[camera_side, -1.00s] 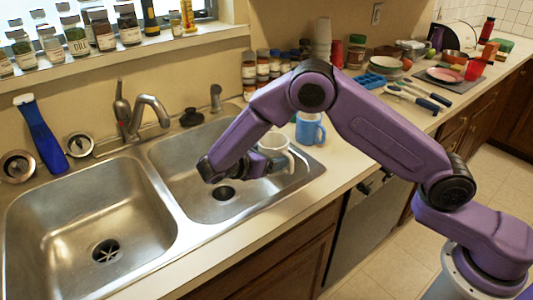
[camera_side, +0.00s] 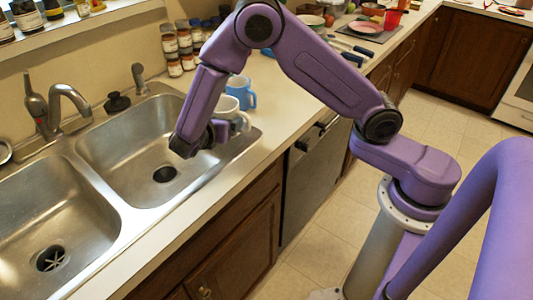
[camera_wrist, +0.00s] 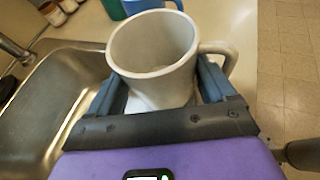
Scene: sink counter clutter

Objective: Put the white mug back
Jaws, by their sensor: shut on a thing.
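The white mug (camera_wrist: 152,42) is between the two fingers of my gripper (camera_wrist: 160,92) in the wrist view, with its handle to the right. In the side view the mug (camera_side: 229,108) is at the right end of the right sink basin, near the counter edge, partly hidden by my gripper (camera_side: 218,128). My gripper is shut on it. The mug looks roughly upright. I cannot tell whether its base touches anything. A blue mug (camera_side: 241,91) stands on the counter just behind it, and also shows at the top of the wrist view (camera_wrist: 150,5).
The double sink has a right basin (camera_side: 135,185) and a left basin (camera_side: 45,225), both empty. The faucet (camera_side: 68,105) stands behind them. Spice jars (camera_side: 178,50) stand at the back wall. The counter (camera_side: 285,118) right of the sink is clear near its front.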

